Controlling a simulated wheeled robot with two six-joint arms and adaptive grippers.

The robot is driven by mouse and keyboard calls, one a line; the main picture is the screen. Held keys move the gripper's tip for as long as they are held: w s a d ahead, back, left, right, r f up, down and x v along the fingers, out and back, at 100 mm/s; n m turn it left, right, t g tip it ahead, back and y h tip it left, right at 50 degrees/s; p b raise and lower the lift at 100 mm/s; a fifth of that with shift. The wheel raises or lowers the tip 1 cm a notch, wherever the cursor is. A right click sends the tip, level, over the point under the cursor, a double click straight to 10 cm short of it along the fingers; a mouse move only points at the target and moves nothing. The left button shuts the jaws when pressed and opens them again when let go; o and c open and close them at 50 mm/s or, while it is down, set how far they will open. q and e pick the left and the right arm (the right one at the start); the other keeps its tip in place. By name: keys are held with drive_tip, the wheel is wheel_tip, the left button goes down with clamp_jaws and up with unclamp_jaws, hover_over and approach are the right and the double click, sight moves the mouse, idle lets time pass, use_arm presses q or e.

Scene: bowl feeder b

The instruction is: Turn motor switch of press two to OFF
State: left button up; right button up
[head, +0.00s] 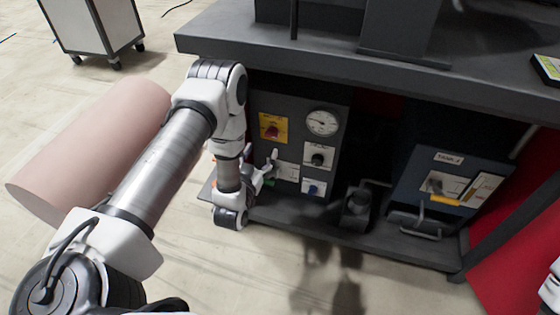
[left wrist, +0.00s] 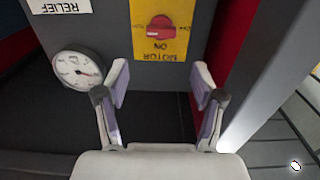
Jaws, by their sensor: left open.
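The motor switch is a red knob on a yellow plate (left wrist: 162,29), on the dark panel under the bench; the plate also shows in the head view (head: 272,128). Its lettering is upside down in the left wrist view, with MOTOR and ON legible. The knob's grip lies roughly crosswise there. A press number cannot be read. My left gripper (left wrist: 163,88) is open and empty in front of the panel, its fingers apart and clear of the knob. In the head view the left gripper (head: 267,169) appears just below the yellow plate. My right gripper is not in view.
A round gauge (head: 322,122) sits beside the switch, with a black knob (head: 317,159) and a blue knob (head: 313,188) below it. A TANK 2 box (head: 452,181) stands to the right. The bench top (head: 290,60) overhangs the panel. A pinkish cylinder (head: 95,150) shows at left.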

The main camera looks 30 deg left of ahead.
sight(270, 136)
use_arm(q)
drive_tip(key=x, duration=0.2)
drive_tip(key=b+x, duration=0.1)
drive_tip(key=x, duration=0.1)
drive_tip(key=f+b+x, duration=0.1)
drive_tip(key=x, duration=0.2)
drive_tip(key=shift+a+f, duration=0.1)
drive_tip(key=shift+w, duration=0.3)
drive_tip(key=c, duration=1.1)
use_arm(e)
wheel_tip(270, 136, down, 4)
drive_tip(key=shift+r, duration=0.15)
